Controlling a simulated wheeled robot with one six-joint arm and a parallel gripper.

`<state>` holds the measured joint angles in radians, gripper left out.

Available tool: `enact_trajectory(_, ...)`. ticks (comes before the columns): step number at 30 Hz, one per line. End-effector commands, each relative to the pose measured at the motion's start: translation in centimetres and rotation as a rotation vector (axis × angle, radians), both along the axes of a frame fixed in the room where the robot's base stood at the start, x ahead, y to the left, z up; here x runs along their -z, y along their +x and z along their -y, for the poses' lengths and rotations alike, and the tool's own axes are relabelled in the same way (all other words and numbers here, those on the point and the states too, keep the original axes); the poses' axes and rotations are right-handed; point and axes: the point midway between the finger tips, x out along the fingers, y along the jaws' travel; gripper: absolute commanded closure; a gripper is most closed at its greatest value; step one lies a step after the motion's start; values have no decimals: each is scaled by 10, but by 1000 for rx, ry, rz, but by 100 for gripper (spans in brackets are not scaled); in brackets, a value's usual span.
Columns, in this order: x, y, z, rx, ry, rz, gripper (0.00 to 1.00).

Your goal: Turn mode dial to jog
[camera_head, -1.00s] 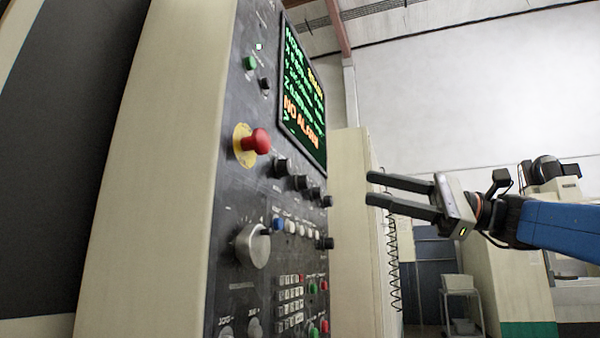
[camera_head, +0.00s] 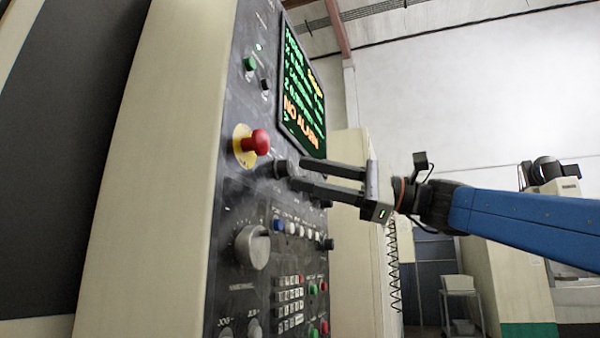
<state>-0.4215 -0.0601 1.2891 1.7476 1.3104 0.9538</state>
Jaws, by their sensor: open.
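A control panel (camera_head: 233,212) on a cream machine cabinet carries a row of black knobs below the screen. The leftmost black knob (camera_head: 281,168) is just right of and below the red emergency stop. The labels are too small to read, so I cannot tell which knob is the mode dial or where it points. My gripper (camera_head: 297,172) is open and comes in from the right. Its two dark fingers point at the leftmost black knob, with the tips close to it. I cannot tell whether they touch it. The fingers hide most of the other knobs in the row.
The red emergency stop (camera_head: 257,142) sticks out just left of my fingertips. The screen (camera_head: 301,92) above shows "NO ALARM". A big silver handwheel (camera_head: 253,247), small buttons and a keypad (camera_head: 288,300) lie below.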

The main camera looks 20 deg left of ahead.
Motion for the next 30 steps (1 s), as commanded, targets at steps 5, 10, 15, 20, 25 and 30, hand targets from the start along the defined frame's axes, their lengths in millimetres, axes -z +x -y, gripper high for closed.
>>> enact_trajectory(5,-4,-4,-16,-1,0,0,55)
enact_trajectory(10,-6,-6,-22,0,-1,1,55)
enact_trajectory(15,-6,-6,-23,0,0,1,55)
enact_trajectory(20,-6,-5,-23,0,0,0,67)
enact_trajectory(25,-6,-5,-22,0,0,0,96)
enact_trajectory(30,-6,-5,-23,-1,-1,8,96)
